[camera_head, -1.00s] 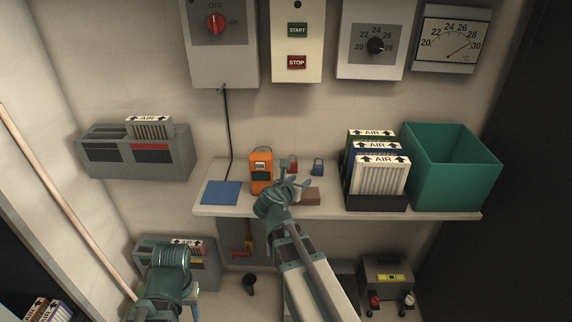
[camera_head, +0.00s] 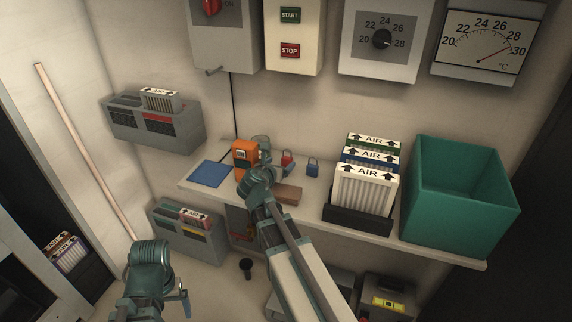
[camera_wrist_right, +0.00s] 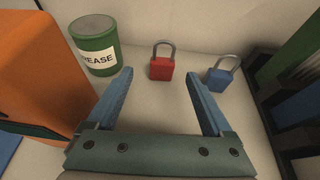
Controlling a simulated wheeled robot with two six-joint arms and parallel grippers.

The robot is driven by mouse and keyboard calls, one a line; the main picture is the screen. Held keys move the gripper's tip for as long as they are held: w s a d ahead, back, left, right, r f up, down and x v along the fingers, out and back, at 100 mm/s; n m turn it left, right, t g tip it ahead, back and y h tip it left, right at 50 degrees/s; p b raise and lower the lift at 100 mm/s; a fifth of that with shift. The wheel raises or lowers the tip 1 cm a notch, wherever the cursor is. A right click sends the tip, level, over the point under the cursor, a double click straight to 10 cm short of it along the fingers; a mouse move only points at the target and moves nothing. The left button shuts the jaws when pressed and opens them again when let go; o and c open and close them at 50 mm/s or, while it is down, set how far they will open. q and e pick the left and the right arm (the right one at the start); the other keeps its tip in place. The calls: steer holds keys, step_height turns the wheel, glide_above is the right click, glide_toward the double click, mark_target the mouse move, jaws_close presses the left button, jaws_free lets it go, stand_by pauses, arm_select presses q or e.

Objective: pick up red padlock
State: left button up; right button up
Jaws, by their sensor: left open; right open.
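The red padlock (camera_head: 287,158) stands upright on the shelf, left of a blue padlock (camera_head: 312,168). In the right wrist view the red padlock (camera_wrist_right: 161,69) lies ahead, in line with the gap between my fingers. My right gripper (camera_wrist_right: 159,92) is open and empty, its blue fingers short of the padlock and on either side of its line. In the head view my right gripper (camera_head: 266,165) is over the shelf, just left of the padlock. My left gripper (camera_head: 183,298) is low at the left, away from the shelf; its fingers are partly hidden.
An orange device (camera_head: 245,153) and a green grease can (camera_wrist_right: 95,45) stand left of the padlock. A brown block (camera_head: 288,194), a blue mat (camera_head: 210,173), a filter rack (camera_head: 357,217) and a green bin (camera_head: 462,205) are also on the shelf (camera_head: 440,250).

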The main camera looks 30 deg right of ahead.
mark_target(285, 159)
steer(key=b+x, duration=0.1)
steer(key=x, duration=0.4)
steer(key=shift+w+f, duration=0.1)
steer(key=b+x, duration=0.2)
steer(key=x, duration=0.3)
steer(key=shift+d+f+b, duration=0.25)
steer(key=shift+b, duration=0.05)
jaws_close()
